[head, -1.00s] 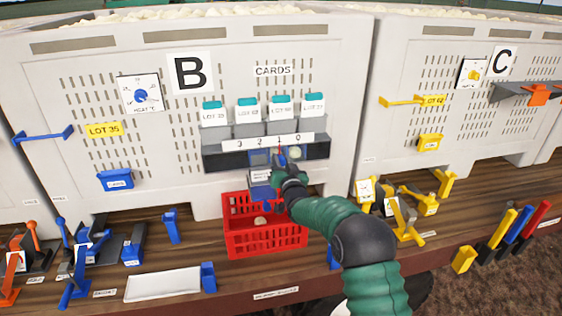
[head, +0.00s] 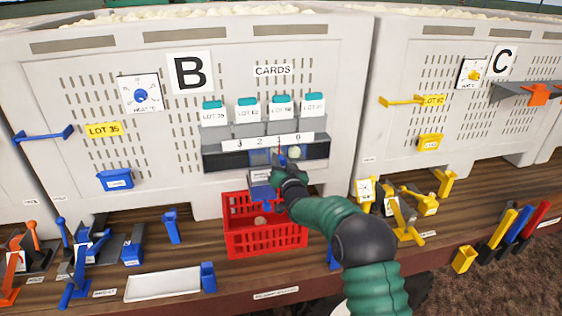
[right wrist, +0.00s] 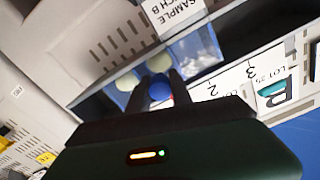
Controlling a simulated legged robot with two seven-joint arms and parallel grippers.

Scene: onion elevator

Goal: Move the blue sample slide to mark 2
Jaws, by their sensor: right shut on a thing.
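The blue sample slide (head: 261,157) sits in the dark slot under the number strip on bin B. Its see-through blue panel also shows in the right wrist view (right wrist: 197,48). My right gripper (head: 282,163) is at the slot, roughly below mark 1. In the right wrist view its two fingers (right wrist: 160,92) are shut on the slide's round blue knob (right wrist: 160,87). The number strip (head: 268,142) reads 3, 2, 1, 0 from left to right; mark 2 (right wrist: 212,91) is beside the fingers in the wrist view. My left gripper is out of view.
A red crate (head: 265,241) stands below the slot with a round onion in it. A pale onion (head: 294,152) shows in the slot near mark 0. Grey card holders (head: 249,130) sit above the strip. A white tray (head: 163,284) lies at the bench's front.

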